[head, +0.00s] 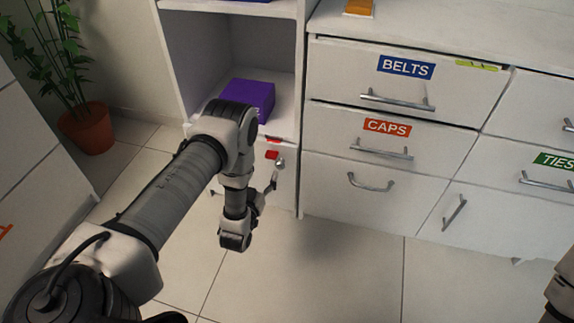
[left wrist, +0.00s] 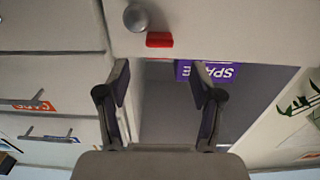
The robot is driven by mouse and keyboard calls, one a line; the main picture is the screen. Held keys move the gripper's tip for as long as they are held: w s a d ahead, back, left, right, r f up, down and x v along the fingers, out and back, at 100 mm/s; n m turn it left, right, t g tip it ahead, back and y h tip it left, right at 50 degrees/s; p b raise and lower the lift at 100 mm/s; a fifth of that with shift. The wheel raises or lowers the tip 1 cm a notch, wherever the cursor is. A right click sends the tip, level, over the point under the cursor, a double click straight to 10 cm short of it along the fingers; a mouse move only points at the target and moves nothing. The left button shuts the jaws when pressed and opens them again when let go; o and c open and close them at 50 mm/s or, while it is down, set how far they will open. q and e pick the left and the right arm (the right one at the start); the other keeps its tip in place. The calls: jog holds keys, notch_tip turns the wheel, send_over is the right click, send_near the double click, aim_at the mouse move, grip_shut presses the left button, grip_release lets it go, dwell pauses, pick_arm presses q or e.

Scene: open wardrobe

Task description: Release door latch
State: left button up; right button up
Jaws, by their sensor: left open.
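A small red latch (head: 272,155) sits near the top edge of the white door (head: 287,192) below the open cubby. A round metal knob (head: 280,163) is just beside it. The left wrist view, which looks upside down, also shows the red latch (left wrist: 159,40) and the knob (left wrist: 137,17) on the white panel. My left gripper (left wrist: 162,88) is open and empty, its fingers apart from the latch. In the head view my left arm hides part of the door. My right gripper is out of view; only part of my right arm shows at the lower right.
A purple box (head: 249,95) stands in the cubby above the door and also shows in the wrist view (left wrist: 208,72). Drawers with handles, labelled BELTS (head: 406,67) and CAPS (head: 387,127), are to the right. A potted plant (head: 87,128) stands left. Tiled floor is clear in front.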

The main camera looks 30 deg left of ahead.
aim_at(270, 158)
pick_arm(q)
jog(key=b+x, duration=0.2)
jog(key=x, duration=0.5)
jog(key=shift+w, duration=0.4)
jog(key=c, duration=1.1)
